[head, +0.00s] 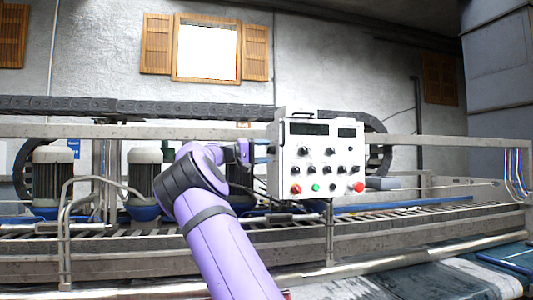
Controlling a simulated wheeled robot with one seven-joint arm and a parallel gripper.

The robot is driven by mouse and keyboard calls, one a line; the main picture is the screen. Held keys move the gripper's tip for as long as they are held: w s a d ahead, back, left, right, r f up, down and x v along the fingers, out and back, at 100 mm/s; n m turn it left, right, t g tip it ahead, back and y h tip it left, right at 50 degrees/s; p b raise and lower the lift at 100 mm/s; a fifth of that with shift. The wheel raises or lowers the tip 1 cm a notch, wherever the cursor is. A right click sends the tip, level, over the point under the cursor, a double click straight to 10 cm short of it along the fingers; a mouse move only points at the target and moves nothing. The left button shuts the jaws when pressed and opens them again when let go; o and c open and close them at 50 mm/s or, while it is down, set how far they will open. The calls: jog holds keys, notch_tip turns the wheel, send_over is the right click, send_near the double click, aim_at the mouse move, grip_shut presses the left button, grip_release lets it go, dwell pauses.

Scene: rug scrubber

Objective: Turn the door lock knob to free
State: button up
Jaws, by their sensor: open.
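A white control box (345,158) stands right of centre, its front facing me. It carries several small black knobs, including an upper left one (304,151) and an upper middle one (331,151). The labels are too small to read, so I cannot tell which knob is the door lock knob or how it is set. My gripper (265,151) is at the box's left edge, at about the height of the upper knobs, pointing right. It is open and appears empty. Its fingertips are small and partly unclear, and I cannot tell whether they touch the box.
The box has a red button (295,188), a green button (315,187) and a larger red button (358,187) along its bottom, and dark displays on top. Metal rails and a roller conveyor (400,213) run behind and below. Motors (53,180) stand at left.

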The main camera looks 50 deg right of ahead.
jog(key=v, duration=0.9)
jog(key=shift+w+a, duration=0.15)
jog(key=shift+a, duration=0.15)
jog(key=shift+f, duration=0.1)
